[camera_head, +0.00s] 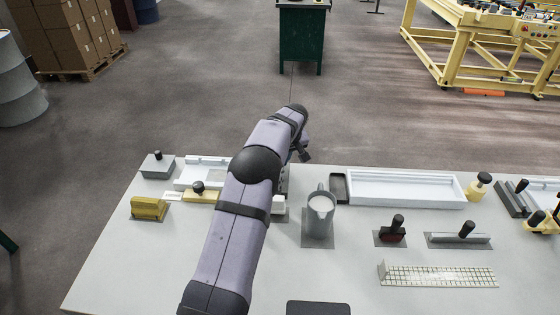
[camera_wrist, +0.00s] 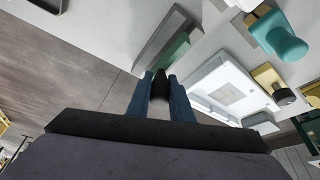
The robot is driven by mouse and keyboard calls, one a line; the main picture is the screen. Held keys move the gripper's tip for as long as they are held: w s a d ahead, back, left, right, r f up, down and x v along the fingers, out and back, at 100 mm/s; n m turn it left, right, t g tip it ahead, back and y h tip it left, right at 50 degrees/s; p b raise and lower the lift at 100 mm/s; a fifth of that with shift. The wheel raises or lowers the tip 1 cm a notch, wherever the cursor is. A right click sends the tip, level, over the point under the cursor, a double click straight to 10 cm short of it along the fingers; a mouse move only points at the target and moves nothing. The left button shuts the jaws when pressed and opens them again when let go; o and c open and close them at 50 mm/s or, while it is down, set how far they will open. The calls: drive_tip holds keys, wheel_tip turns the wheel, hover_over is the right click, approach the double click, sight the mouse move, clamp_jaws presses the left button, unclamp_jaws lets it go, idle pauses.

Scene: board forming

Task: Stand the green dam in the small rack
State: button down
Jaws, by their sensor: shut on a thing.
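My gripper (camera_wrist: 160,82) shows in the wrist view with its two blue fingers closed around a dark upright knob. A green face, which I take to be the green dam (camera_wrist: 176,50), shows just beyond the fingertips, below the knob. It lies along a long grey piece (camera_wrist: 165,25), probably the small rack. I cannot tell whether the dam stands inside it or only beside it.
A white tray (camera_wrist: 195,82) and a yellow piece with a black knob (camera_wrist: 283,96) lie close to my gripper in the wrist view. In the head view a grey jug (camera_head: 319,226) stands right of my arm, and a long white tray (camera_head: 405,204) lies behind it. The front right has a tiled strip (camera_head: 440,276).

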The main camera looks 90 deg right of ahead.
drive_tip(key=shift+f+b, duration=1.2)
drive_tip(key=shift+f, duration=0.6)
drive_tip(key=c, duration=1.5)
unclamp_jaws()
drive_tip(key=shift+b+v, duration=1.2)
drive_tip(key=shift+v, duration=2.5)
